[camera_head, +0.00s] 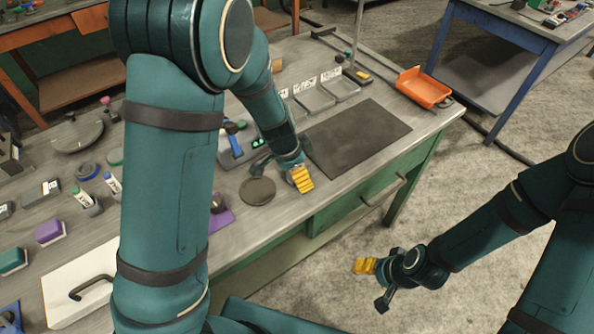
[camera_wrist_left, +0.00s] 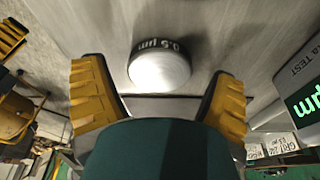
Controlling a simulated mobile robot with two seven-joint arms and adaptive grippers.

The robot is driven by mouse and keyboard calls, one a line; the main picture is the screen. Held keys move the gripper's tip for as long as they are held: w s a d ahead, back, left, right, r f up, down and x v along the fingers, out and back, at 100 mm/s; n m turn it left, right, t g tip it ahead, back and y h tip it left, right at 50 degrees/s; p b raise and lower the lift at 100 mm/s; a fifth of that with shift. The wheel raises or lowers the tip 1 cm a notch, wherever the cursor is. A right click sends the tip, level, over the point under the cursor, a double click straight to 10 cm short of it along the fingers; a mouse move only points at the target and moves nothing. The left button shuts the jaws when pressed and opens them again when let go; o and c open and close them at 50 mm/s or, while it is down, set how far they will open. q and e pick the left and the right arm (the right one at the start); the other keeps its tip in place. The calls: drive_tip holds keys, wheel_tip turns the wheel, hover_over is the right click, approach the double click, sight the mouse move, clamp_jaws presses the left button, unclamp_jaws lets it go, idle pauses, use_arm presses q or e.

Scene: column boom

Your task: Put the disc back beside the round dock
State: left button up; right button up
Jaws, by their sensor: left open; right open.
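A silver disc (camera_wrist_left: 160,70) with a dark rim marked "0.5 µm" lies on the grey bench top in the left wrist view. It sits between and just beyond the yellow fingertips of my left gripper (camera_wrist_left: 158,84), which is open with no visible grip on it. In the head view my left gripper (camera_head: 286,176) is low over the bench near its front edge and mostly hides the disc. A dark round pad (camera_head: 258,191), apparently the round dock, lies just left of it. My right gripper (camera_head: 371,285) is open and empty over the floor, in front of the bench.
A tester with a green display (camera_head: 240,146) stands behind the pad; it also shows in the left wrist view (camera_wrist_left: 305,95). A dark mat (camera_head: 358,137) lies to the right, with grey trays (camera_head: 315,97) behind. An orange bin (camera_head: 424,88) sits at the bench's right end.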

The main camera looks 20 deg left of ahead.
use_arm(q)
drive_tip(key=p+v, duration=0.4)
drive_tip(key=v, duration=0.8)
